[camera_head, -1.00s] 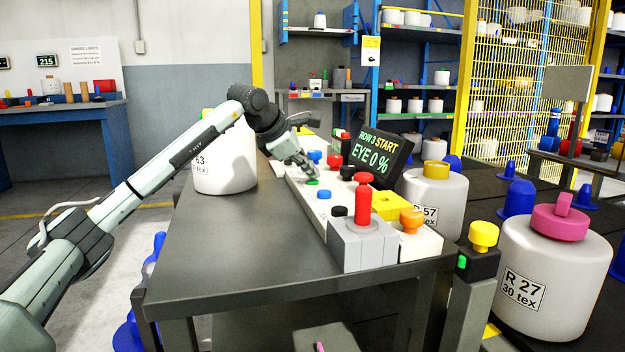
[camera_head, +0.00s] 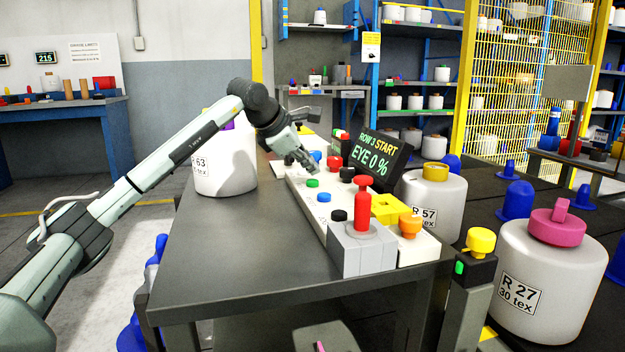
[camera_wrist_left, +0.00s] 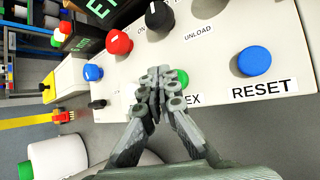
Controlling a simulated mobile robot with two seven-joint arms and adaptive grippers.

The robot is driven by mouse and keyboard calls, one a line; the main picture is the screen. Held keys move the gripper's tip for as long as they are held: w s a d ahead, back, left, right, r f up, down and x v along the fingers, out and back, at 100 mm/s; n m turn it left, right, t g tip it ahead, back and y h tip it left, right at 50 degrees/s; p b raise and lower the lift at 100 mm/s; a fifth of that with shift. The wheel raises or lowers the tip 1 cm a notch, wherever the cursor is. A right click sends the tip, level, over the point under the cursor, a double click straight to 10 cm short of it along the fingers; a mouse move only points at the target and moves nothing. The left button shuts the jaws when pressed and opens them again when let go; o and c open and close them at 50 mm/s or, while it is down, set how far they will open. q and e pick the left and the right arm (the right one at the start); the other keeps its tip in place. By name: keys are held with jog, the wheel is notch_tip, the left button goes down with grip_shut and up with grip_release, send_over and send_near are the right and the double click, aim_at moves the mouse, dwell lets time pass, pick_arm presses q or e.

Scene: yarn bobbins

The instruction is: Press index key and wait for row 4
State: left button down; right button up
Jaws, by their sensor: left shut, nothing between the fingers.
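The green index key (camera_head: 313,183) sits on the white control panel (camera_head: 309,200). In the left wrist view the green key (camera_wrist_left: 182,77) is partly hidden by a finger, and only "EX" of its label shows. My left gripper (camera_head: 312,170) is shut and empty, just above and behind the green key in the head view; it appears apart from it. In the left wrist view the gripper's fingertips (camera_wrist_left: 160,76) are together beside the key. The display (camera_head: 376,157) reads "ROW 3 START" and "EYE 0 %".
A blue RESET button (camera_wrist_left: 254,61) is near the green key. A red button (camera_head: 335,161) and a black knob (camera_head: 347,174) are also on the panel. A grey box with a red handle (camera_head: 362,208) stands at the near end. A white bobbin (camera_head: 225,165) stands left; the front tabletop is clear.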

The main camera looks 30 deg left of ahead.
aim_at(310, 181)
pick_arm(q)
notch_tip(310, 181, up, 5)
jog(key=p, duration=0.5)
jog(key=shift+r, duration=0.1)
dwell(4.0)
